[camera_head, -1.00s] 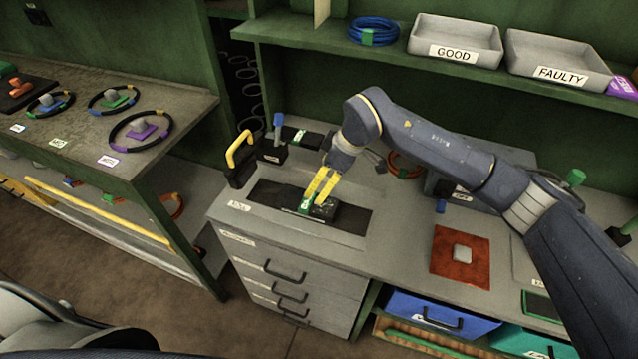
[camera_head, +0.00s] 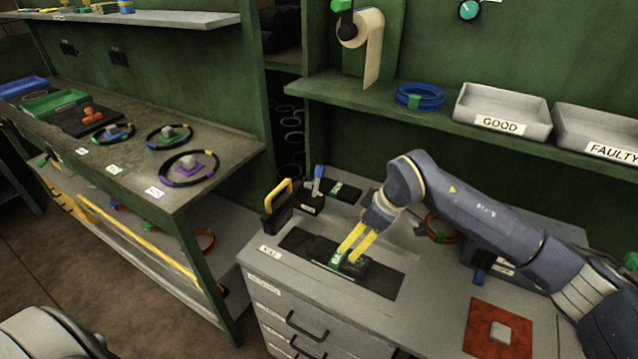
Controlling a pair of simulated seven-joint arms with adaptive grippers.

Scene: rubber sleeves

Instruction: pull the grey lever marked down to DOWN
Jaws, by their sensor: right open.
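I cannot pick out a grey lever with a readable DOWN mark. A small upright lever with a blue top (camera_head: 318,171) stands on a black base at the back left of the grey bench; its label is too small to read. My right gripper (camera_head: 350,245) has two yellow fingers, apart and pointing down at a small dark block (camera_head: 358,272) with a green label. The block lies on a black strip (camera_head: 303,243) on the bench. I cannot tell whether the fingertips touch the block. My left gripper is not in view.
A yellow handle on a black body (camera_head: 280,194) stands left of the blue-topped lever. Above the bench a shelf holds a blue coil (camera_head: 420,96), a GOOD tray (camera_head: 502,108) and a FAULTY tray (camera_head: 602,128). A side bench holds several rings. A red mat (camera_head: 488,345) lies at front right.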

